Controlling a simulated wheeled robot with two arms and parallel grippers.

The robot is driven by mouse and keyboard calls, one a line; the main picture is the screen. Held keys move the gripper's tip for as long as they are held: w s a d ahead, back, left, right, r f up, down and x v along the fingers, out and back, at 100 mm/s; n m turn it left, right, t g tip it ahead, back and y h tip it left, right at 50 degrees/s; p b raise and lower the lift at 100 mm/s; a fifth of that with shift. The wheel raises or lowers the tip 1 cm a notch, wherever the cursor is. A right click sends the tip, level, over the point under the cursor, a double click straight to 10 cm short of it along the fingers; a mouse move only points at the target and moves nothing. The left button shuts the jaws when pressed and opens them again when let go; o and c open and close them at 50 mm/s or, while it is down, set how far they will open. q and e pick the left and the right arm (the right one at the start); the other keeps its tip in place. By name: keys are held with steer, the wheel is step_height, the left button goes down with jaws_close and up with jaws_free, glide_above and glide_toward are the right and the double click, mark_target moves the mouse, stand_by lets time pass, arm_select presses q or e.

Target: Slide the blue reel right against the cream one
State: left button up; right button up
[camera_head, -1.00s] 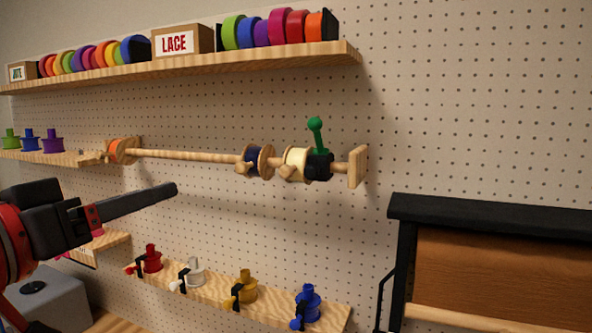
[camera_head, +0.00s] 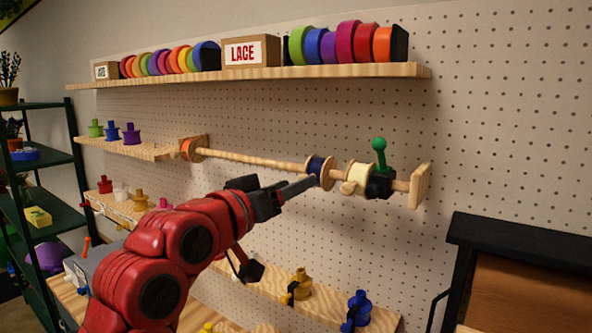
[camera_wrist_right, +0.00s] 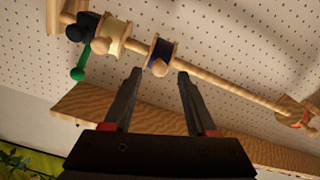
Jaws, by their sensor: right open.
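The blue reel (camera_head: 318,171), dark blue with wooden flanges, sits on the wooden rod (camera_head: 250,160). The cream reel (camera_head: 358,176) is on the same rod to its right, with a short gap between them. A black clamp with a green lever (camera_head: 380,170) sits right of the cream reel. My right gripper (camera_head: 311,182) is at the blue reel in the head view, its fingers overlapping in that view. In the wrist view the fingers are spread and empty, and the blue reel (camera_wrist_right: 162,53) is just beyond the fingertips, between their lines. Contact does not show. My left gripper is not in view.
A shelf (camera_head: 240,77) with colourful rolls and a LACE box runs above the rod. A lower ledge (camera_head: 265,298) holds small spools. The rod ends at a wooden end plate (camera_head: 420,186) on the right. A black-framed unit (camera_head: 520,240) stands at lower right.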

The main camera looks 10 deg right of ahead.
steer(key=shift+x, duration=0.9)
jaws_close()
stand_by(0.8)
